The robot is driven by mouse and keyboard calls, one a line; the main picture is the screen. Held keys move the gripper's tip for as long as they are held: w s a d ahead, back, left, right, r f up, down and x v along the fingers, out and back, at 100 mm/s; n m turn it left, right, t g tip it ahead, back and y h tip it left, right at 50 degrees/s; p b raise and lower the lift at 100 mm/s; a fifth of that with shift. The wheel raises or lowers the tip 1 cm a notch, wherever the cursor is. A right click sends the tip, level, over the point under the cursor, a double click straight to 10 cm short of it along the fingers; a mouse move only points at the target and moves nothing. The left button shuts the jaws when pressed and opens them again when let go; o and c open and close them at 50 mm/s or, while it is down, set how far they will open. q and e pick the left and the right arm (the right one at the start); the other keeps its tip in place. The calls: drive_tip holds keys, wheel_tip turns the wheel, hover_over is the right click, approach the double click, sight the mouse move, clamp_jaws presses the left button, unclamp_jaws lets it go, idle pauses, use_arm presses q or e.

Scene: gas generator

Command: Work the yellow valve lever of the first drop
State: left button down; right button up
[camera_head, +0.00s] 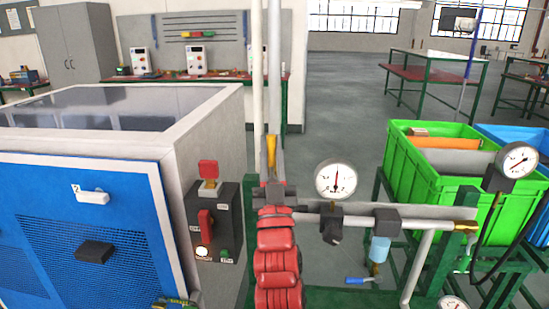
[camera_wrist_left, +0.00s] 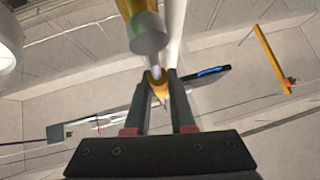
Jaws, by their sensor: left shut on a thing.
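A yellow lever (camera_head: 271,150) stands upright beside the pale vertical pipes in the middle of the head view. My left gripper (camera_head: 271,172) reaches up to it from below, on the red arm. In the left wrist view, the fingers of my left gripper (camera_wrist_left: 159,82) close around a small yellow piece (camera_wrist_left: 158,88), which looks like part of the lever. Most of the gripped part is hidden between the fingers. An amber cylinder with a grey end (camera_wrist_left: 146,30) hangs just above the fingertips. My right gripper is not in view.
A round gauge (camera_head: 336,179) and a horizontal pipe (camera_head: 365,222) sit right of my arm. A second gauge (camera_head: 516,160) stands further right. A blue and white machine (camera_head: 60,225) and a dark switch box (camera_head: 228,215) are on the left. Green crates (camera_head: 415,190) stand right.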

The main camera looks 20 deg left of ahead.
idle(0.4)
use_arm(q)
drive_tip(key=c, duration=0.8)
unclamp_jaws()
drive_tip(key=shift+a, duration=0.1)
drive_tip(key=shift+o, duration=0.2)
drive_tip(key=shift+f, duration=0.1)
drive_tip(key=v, duration=1.7)
drive_tip(key=shift+s+b, duration=0.15)
drive_tip(key=shift+b, duration=0.15)
drive_tip(key=shift+f, duration=0.1)
